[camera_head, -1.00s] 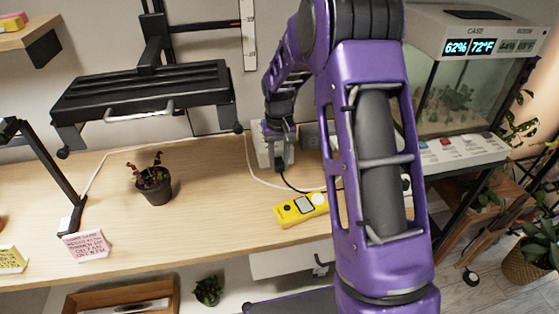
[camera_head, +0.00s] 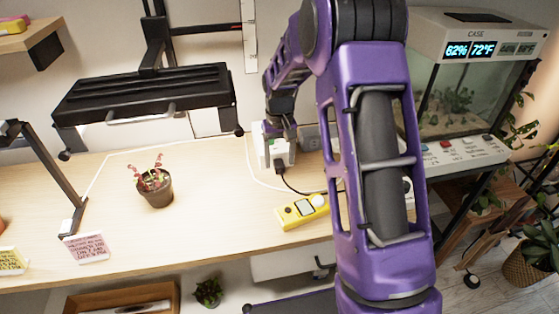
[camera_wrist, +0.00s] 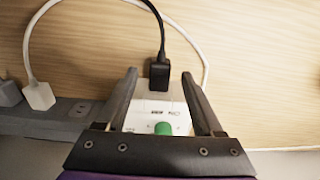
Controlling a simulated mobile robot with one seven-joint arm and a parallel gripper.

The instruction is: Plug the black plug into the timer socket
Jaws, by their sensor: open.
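The black plug (camera_head: 280,170) sits at the front of the white timer (camera_head: 265,154) on the bench, with its black cord running right. In the wrist view the black plug (camera_wrist: 159,73) meets the edge of the white timer (camera_wrist: 152,104), which has a green button; it looks plugged in, its prongs hidden. My gripper (camera_wrist: 159,76) is open, its fingers apart on either side of the plug and timer with visible gaps. In the head view my gripper (camera_head: 281,132) is above the timer, partly hidden by my arm.
A grey power strip (camera_wrist: 70,112) with a white plug (camera_wrist: 40,96) lies beside the timer. A yellow meter (camera_head: 302,211) lies in front. A potted plant (camera_head: 156,188) stands left, under a black lamp (camera_head: 145,92). The bench (camera_head: 210,220) is clear between.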

